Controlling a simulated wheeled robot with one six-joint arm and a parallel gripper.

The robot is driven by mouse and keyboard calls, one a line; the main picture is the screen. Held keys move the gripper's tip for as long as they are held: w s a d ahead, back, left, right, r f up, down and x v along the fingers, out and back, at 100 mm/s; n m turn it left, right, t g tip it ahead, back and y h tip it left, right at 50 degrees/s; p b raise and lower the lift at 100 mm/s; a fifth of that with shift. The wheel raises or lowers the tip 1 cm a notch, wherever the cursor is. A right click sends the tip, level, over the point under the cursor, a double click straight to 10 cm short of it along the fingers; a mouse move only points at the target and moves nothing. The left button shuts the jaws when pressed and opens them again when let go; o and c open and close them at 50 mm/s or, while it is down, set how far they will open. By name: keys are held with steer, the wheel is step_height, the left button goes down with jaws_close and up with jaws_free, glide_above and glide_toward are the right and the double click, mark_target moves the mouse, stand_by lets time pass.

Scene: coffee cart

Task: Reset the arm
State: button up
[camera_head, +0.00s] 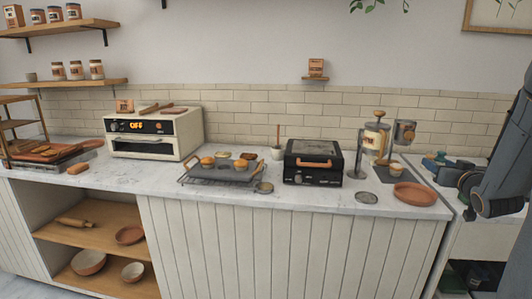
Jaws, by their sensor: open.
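My arm (508,150) stands at the right edge of the view, partly cut off by the frame. Its end, my gripper (452,174), is dark and small, to the right of the counter's end. It is open, with nothing visible held in it. The fingers are hard to make out against the dark items behind. It is apart from the terracotta plate (415,194), which lies to its left on the counter (226,199).
A white oven (153,135) reading OFF, a dark tray (218,177) with buns, a black press (313,163) and a dispenser stand (362,150) line the counter. Below are open shelves (95,236) with bowls. The counter's front strip is mostly clear.

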steer(key=s+a+f+n+g+y, duration=0.15)
steer(key=a+f+g, duration=0.3)
steer(key=a, duration=0.55)
steer(key=s+a+f+m+g, duration=0.1)
steer(key=s+a+f+g, duration=0.3)
steer(key=a, duration=0.6)
steer(key=s+a+f+n+g+y, duration=0.1)
steer(key=s+a+f+g, duration=0.2)
steer(key=s+a, duration=0.7)
steer(key=s+a+f+n+g+y, duration=0.1)
steer(key=s+a+f+g, duration=0.3)
steer(key=s+a, duration=0.6)
steer(key=shift+s+n, duration=0.55)
steer(key=shift+s, duration=0.35)
steer(key=shift+y, duration=0.25)
